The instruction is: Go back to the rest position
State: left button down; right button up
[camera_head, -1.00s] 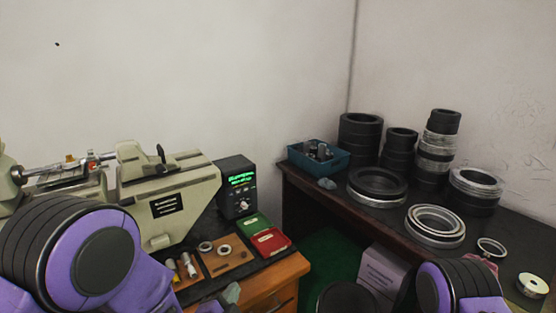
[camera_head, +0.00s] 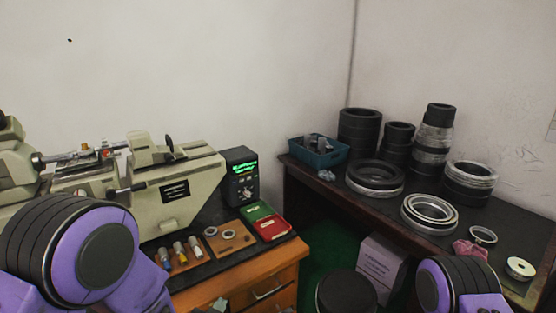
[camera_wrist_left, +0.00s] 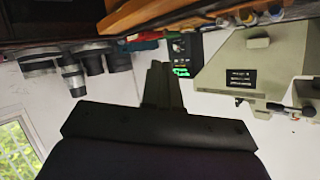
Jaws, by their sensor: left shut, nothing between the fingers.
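My left gripper (camera_wrist_left: 162,88) shows in the left wrist view as two dark fingers side by side, pressed together with nothing between them. That view is upside down, and the fingers stand against the white wall, apart from the machine and the benches. In the head view, the purple and black joint of my left arm (camera_head: 105,255) fills the lower left corner; I cannot make out its gripper clearly there. A purple joint of my right arm (camera_head: 455,287) is at the lower right, and its gripper is out of view.
A beige machine (camera_head: 190,195) and a black display box (camera_head: 240,177) stand by a wooden drawer bench (camera_head: 265,275). The dark right bench (camera_head: 520,240) holds a blue bin (camera_head: 318,153), stacked black rings (camera_head: 359,130) and metal rings (camera_head: 430,213).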

pick_arm(q)
jog(key=s+a+f+n+g+y+b, duration=0.2)
jog(key=s+a+f+n+g, duration=0.1)
jog(key=s+a+f+n, duration=0.4)
jog(key=s+a+f+n+g+y+b, duration=0.1)
jog(key=s+a+f+n+g+b, duration=0.15)
jog(key=s+f, duration=0.45)
jog(key=s+a+f+n+g+y+b, duration=0.1)
jog(key=s+a+f+g, duration=0.1)
jog(key=s+f, duration=0.4)
jog(key=s+a+f+n+g+b, duration=0.1)
jog(key=s+a+f+g, duration=0.2)
jog(key=s+f, duration=0.3)
jog(key=shift+s+a+y, duration=0.4)
jog(key=shift+s+a, duration=0.4)
jog(key=shift+s, duration=0.35)
jog(key=shift+n, duration=0.25)
